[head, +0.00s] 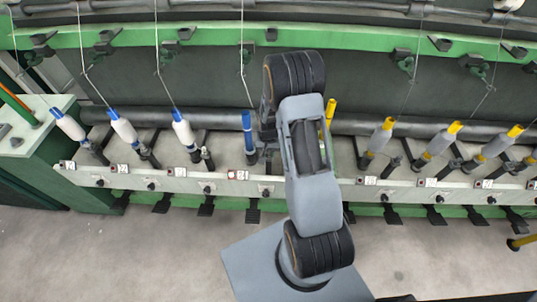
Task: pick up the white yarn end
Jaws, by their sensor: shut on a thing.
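A thin white yarn (242,55) hangs from the top of the picture in front of the dark panel. It bends a little to the right low down and runs toward the left edge of my arm, above a bare blue bobbin tube (248,131). My gripper (264,113) shows only as a dark sliver at the left of my arm; my arm covers most of it. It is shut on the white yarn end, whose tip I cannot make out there. The blue tube stands upright on its spindle, just left of my gripper and apart from it.
White bobbins with blue tops (183,131) stand at left, with yarns running up. Grey bobbins with yellow tops (380,138) stand at right. A yellow tube (330,110) is partly behind my arm.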

